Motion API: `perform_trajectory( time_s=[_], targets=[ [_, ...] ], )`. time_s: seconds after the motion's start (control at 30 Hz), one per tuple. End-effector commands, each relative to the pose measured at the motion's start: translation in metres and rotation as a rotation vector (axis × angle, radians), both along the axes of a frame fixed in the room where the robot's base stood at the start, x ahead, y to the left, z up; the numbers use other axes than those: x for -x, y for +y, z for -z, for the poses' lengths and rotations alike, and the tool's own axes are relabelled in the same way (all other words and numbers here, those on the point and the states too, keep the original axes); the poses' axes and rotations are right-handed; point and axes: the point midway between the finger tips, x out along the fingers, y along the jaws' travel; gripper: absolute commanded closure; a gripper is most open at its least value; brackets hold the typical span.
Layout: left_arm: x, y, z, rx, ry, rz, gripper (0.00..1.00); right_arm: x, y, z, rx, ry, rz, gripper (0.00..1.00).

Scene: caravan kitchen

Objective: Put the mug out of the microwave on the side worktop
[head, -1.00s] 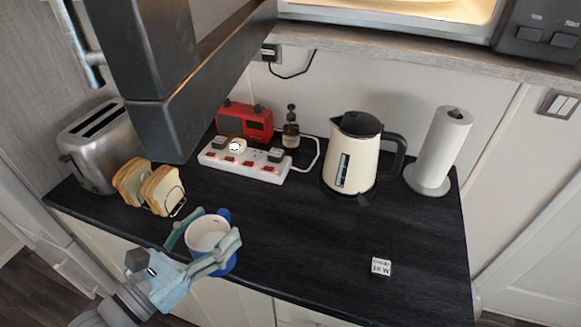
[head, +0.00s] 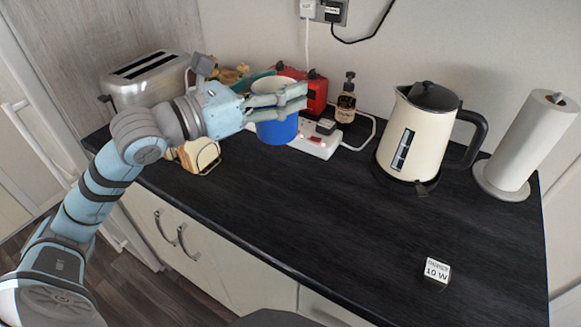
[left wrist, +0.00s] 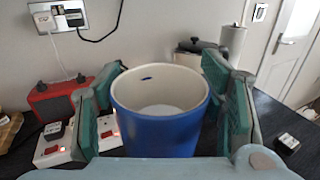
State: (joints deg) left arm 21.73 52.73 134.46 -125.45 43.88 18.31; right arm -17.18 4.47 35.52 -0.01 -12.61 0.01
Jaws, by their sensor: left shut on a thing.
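The mug (head: 277,131) is blue outside and white inside. My left gripper (head: 278,95) is shut on it, with a finger on each side. In the head view it appears in front of the power strip and red radio, seemingly held above the worktop. In the left wrist view the mug (left wrist: 158,125) is upright between the green finger pads, and its inside looks empty. The side worktop (head: 330,220) is black, with a wide bare stretch in front. The microwave is out of view now. My right gripper is not in view.
A toaster (head: 150,75) and a toast rack with bread (head: 199,154) stand at the left. Behind are a red radio (head: 317,92), a power strip (head: 318,143) and a bottle (head: 346,100). A kettle (head: 421,137), paper towel roll (head: 530,140) and small white cube (head: 437,271) are to the right.

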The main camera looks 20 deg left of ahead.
Motion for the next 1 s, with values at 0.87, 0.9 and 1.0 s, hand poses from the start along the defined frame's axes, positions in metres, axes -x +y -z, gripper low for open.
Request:
perform_trajectory(
  time_s=[0.87, 0.9, 1.0],
  targets=[
    [0.001, 0.0, 0.186, -0.001, -0.003, -0.001, 0.98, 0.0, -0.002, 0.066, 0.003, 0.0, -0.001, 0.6],
    [0.001, 0.001, 0.185, -0.001, -0.003, -0.001, 0.98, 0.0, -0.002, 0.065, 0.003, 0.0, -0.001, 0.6],
    [0.001, 0.001, 0.185, -0.001, -0.003, -0.001, 0.98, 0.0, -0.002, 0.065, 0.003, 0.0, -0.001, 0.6]
  ],
)
